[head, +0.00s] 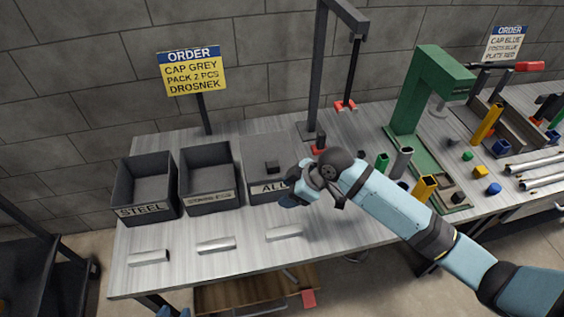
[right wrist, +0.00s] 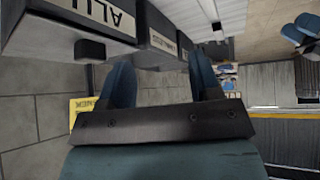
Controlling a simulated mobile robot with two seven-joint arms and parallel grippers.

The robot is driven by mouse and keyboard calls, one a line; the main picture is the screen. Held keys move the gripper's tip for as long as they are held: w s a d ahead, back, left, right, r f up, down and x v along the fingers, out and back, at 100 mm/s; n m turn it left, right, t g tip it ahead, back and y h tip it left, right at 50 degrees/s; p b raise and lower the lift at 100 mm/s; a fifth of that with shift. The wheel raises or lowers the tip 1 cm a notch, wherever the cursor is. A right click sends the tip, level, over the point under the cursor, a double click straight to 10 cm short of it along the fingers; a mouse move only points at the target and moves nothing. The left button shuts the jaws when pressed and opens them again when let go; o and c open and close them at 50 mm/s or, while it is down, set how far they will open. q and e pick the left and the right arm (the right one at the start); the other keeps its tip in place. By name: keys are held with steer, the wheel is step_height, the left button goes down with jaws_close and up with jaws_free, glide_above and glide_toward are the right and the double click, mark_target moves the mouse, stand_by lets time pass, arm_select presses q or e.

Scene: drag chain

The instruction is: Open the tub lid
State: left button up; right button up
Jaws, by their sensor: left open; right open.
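The tub marked ALU (head: 268,188) is covered by a flat grey lid (head: 258,152) with a small black knob (head: 272,166). The knob also shows in the right wrist view (right wrist: 90,50), to the left of the fingers. My right gripper (head: 291,192) is open and empty, close to the front right of this tub. In the right wrist view its two blue fingers (right wrist: 160,66) stand apart with nothing between them. My left gripper (head: 172,312) shows only its blue tips at the bottom edge, low in front of the bench, and is open.
Two uncovered tubs, STEEL (head: 146,188) and its neighbour (head: 208,178), stand to the left. Metal pieces lie along the bench front. A dark stand (head: 315,80) rises behind the ALU tub. A green press (head: 415,100) and coloured parts occupy the right.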

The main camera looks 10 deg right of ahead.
steer(key=s+d+f+m+t+h, duration=0.1)
steer(key=s+d+f+m+t, duration=0.1)
steer(key=s, duration=0.5)
steer(key=s+d+f+m+t+h, duration=0.1)
steer(key=s+d+f+m+t, duration=0.1)
steer(key=s+f+m, duration=0.3)
steer(key=s+d+f+m+t+h, duration=0.1)
steer(key=s+d+f+m+t, duration=0.2)
steer(key=s, duration=0.6)
steer(key=shift+f+m+t, duration=0.3)
steer(key=shift+f+t, duration=0.1)
steer(key=shift+f, duration=0.5)
